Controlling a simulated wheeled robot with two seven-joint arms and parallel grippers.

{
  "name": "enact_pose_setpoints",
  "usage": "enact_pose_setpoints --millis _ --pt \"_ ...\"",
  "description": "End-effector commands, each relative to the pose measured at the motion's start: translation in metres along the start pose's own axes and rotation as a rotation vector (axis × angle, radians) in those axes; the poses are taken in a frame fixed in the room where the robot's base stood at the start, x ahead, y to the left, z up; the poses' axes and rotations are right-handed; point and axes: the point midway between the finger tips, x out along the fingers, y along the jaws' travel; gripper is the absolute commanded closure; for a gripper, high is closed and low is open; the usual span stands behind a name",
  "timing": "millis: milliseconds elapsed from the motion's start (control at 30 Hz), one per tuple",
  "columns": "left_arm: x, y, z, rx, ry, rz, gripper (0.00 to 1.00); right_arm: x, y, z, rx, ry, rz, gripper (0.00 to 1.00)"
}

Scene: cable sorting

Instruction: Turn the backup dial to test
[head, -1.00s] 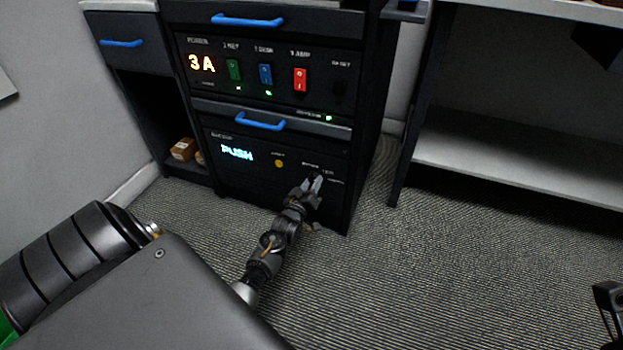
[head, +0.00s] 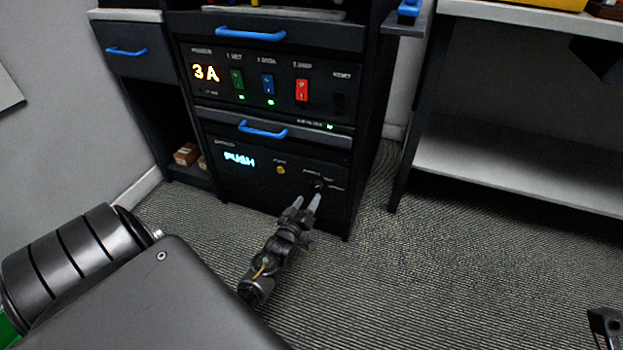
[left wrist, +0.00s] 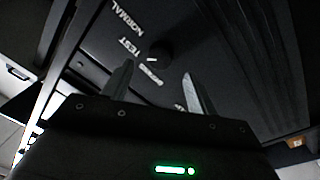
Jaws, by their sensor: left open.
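The backup dial (head: 318,184) is a small black knob at the right of the lower black panel (head: 235,185). In the left wrist view the dial (left wrist: 161,49) shows beyond the fingers, with labels NORMAL, TEST and a third, blurred one around its side. A short white mark on it points between TEST and the blurred label; I cannot tell exactly which. My left gripper (head: 307,200) is open and empty, in front of and a little below the dial, apart from it. A dark part at the lower right corner seems to be my right gripper (head: 605,322), mostly cut off.
The lower panel has a lit PUSH display (head: 239,159) and a yellow button (head: 281,170). Above are a blue handle (head: 263,129) and a panel with green, blue and red switches (head: 302,90). A shelf unit (head: 520,170) stands right. The carpet is clear.

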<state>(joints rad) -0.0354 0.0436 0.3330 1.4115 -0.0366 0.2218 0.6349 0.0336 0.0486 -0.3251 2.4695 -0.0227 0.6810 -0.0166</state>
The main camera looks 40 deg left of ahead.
Motion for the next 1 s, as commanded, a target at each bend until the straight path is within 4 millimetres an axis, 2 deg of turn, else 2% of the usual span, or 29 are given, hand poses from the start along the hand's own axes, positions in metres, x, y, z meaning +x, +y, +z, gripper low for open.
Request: enact_pose_setpoints --millis 100,333,1000 --pt "-0.024 0.001 -0.003 0.001 -0.002 -0.002 0.42 0.0 0.005 0.0 -0.015 -0.029 0.009 0.64" --pt "-0.051 0.001 -0.001 0.0 0.001 0.0 0.42 -0.005 0.007 -0.001 -0.021 -0.056 0.018 0.64" --pt "-0.055 0.0 0.0 0.004 0.001 0.001 0.42 -0.006 0.007 -0.001 -0.021 -0.06 0.019 0.64"
